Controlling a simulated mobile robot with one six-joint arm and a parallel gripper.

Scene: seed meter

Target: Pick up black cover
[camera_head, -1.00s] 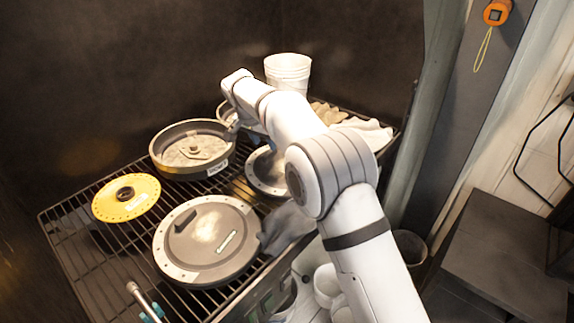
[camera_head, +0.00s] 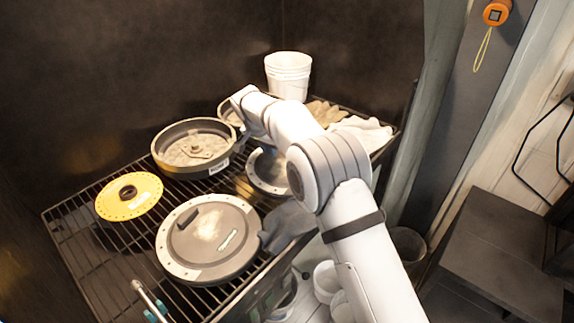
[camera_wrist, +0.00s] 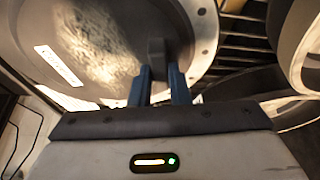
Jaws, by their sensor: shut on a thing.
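In the wrist view, a dark round cover (camera_wrist: 95,45) with a pale rim dotted with holes, a white label and a raised dark handle (camera_wrist: 156,52) fills the upper left. The blue fingers of my gripper (camera_wrist: 160,82) are shut on this handle, one on each side. In the head view, a dark cover (camera_head: 263,178) with a pale rim lies under my arm, partly hidden by it; it seems to be the held one. Another large dark cover (camera_head: 208,243) with a handle and label lies on the front of the rack.
The wire rack (camera_head: 85,235) also bears a yellow perforated disc (camera_head: 125,208) and a round grey housing (camera_head: 165,160). White stacked cups (camera_head: 288,75) and a pale cloth (camera_head: 362,130) are at the back. A dark grey item (camera_head: 285,225) sits beside the front cover. The rack's front left is bare.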

